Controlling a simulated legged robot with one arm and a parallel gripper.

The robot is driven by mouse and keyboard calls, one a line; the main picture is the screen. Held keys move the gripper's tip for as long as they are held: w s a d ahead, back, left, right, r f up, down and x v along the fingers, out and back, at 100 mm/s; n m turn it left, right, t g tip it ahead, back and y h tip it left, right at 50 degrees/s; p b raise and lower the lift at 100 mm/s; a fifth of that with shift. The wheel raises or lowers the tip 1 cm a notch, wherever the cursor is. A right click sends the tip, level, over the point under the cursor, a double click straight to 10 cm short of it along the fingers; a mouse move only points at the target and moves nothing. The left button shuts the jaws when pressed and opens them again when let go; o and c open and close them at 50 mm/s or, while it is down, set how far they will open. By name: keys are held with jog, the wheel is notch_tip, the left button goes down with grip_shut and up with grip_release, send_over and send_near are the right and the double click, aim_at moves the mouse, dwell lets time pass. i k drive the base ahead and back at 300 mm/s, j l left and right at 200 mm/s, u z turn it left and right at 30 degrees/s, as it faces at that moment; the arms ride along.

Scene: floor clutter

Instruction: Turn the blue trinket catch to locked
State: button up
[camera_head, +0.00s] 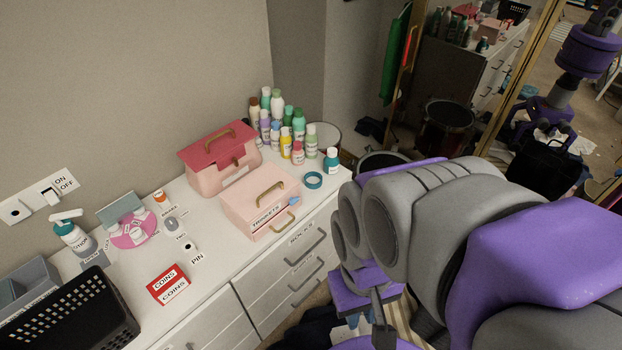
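A pale pink box labelled TRINKETS (247,214) stands on the white dresser top, lid down, with a gold handle on the lid. A small blue catch (294,201) sits at the upper right of its front face. The catch is too small to tell its exact angle or whether it is locked. My purple and grey arm fills the lower right, to the right of the box and apart from the catch in the picture. I cannot make out my gripper's fingertips, and nothing is seen held.
A pink box with a darker red lid (213,147) stands behind. Several bottles (285,140) and a teal ring (313,180) are at the back right. A red COINS box (168,284) and black basket (75,318) are left. The dresser top (215,250) is clear near the box's left.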

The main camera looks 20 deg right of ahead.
aim_at(293, 201)
jog(key=k+j+u, duration=0.1)
jog(key=u, duration=0.3)
jog(key=k+j+u, duration=0.1)
jog(key=j+u, duration=0.2)
jog(key=u, duration=0.15)
